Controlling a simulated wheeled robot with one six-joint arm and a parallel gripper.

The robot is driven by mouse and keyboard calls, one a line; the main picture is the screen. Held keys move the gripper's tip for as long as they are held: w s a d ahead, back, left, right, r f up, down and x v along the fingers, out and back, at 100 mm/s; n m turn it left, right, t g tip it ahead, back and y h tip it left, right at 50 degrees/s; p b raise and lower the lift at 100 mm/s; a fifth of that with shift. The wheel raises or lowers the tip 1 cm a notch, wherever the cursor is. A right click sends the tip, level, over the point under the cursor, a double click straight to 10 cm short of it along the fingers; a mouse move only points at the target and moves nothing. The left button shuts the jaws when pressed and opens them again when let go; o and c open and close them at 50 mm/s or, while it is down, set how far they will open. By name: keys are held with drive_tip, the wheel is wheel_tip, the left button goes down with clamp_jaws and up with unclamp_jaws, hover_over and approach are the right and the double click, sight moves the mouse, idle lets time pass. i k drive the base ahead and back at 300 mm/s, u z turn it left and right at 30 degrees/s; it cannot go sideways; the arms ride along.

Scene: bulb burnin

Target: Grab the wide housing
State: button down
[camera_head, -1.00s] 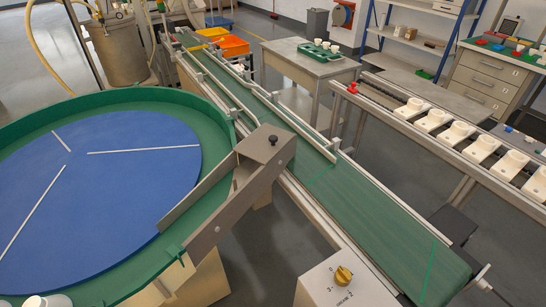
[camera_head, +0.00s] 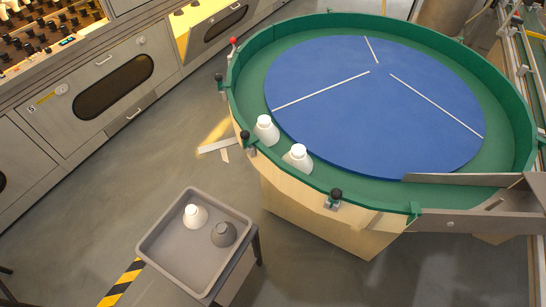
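Two white housings with narrower tops stand on the green rim zone of the round table, at its near left. One housing (camera_head: 266,131) is further back, and the other housing (camera_head: 298,158) is nearer and looks a little wider. A grey tray (camera_head: 165,262) on a stand at the lower middle holds a white housing (camera_head: 194,216) and a dark grey housing (camera_head: 224,234). I cannot tell for certain which is the wide one. My gripper is not in view.
The round table has a blue disc (camera_head: 340,120) with white lines and a raised green wall (camera_head: 520,110). A metal guide (camera_head: 470,180) crosses its right side. A rack of dark parts (camera_head: 40,30) stands upper left. Grey floor lies between the cabinets and tray.

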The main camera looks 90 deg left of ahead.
sight(298, 158)
drive_tip(key=z, duration=0.05)
drive_tip(key=k, duration=1.7)
drive_tip(key=u, duration=1.65)
drive_tip(key=k, duration=0.3)
drive_tip(key=u, duration=0.45)
drive_tip(key=i, duration=0.6)
drive_tip(key=z, duration=0.7)
